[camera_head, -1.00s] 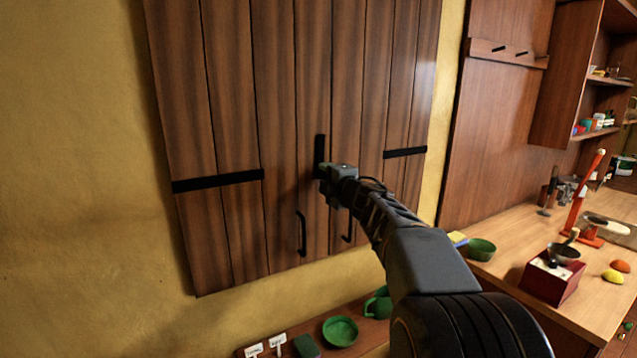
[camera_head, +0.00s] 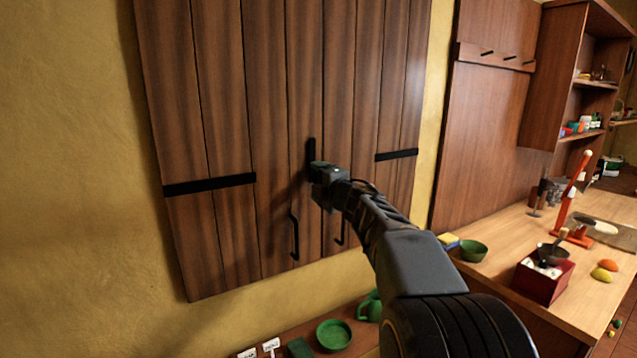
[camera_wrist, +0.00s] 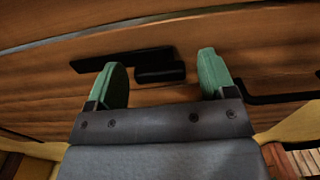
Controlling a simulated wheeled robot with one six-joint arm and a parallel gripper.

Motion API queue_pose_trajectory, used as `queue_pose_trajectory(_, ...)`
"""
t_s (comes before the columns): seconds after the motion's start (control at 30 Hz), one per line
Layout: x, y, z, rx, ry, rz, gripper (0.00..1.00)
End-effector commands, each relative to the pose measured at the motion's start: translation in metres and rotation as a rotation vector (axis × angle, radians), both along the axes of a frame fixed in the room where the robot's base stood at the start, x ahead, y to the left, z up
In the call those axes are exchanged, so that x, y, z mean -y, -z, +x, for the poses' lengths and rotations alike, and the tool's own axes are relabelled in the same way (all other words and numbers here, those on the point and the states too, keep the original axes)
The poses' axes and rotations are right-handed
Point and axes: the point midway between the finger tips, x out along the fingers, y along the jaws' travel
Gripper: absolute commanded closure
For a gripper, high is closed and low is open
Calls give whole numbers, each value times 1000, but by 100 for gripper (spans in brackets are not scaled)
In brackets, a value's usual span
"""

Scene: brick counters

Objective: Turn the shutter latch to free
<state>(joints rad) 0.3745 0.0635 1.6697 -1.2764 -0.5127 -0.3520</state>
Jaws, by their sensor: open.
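The shutter (camera_head: 270,120) is dark wooden planks on a yellow wall. Its latch (camera_head: 311,149) is a black bar standing upright near the seam in the head view. My gripper (camera_head: 315,172) is in front of the latch's lower part and hides it. In the wrist view the latch bar (camera_wrist: 115,61) and a short black block (camera_wrist: 160,75) beside it lie beyond the fingertips. My gripper (camera_wrist: 160,62) is open, its two green fingers spread apart with nothing held. The block shows between the fingers; whether either finger touches it, I cannot tell.
Black handles (camera_head: 294,235) hang low on the shutter, and black hinge straps (camera_head: 210,185) cross it. A shelf below holds a green bowl (camera_head: 334,335) and a green pot. The counter at right carries a bowl (camera_head: 473,250), a red box (camera_head: 543,278) and a red stand (camera_head: 566,212).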

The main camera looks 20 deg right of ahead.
Motion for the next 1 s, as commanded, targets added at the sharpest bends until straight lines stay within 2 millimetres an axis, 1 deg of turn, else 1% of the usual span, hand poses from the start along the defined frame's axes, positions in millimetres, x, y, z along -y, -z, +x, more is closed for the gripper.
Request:
queue_pose_trajectory(0.23,0,0,-3,1,1,1,23)
queue_pose_trajectory(0.37,2,0,-16,1,2,1,23)
queue_pose_trajectory(0.7,10,0,-85,1,4,-1,23)
queue_pose_trajectory(0.8,12,-1,-102,3,4,-1,23)
queue_pose_trajectory(1.0,15,-1,-127,2,2,-1,23)
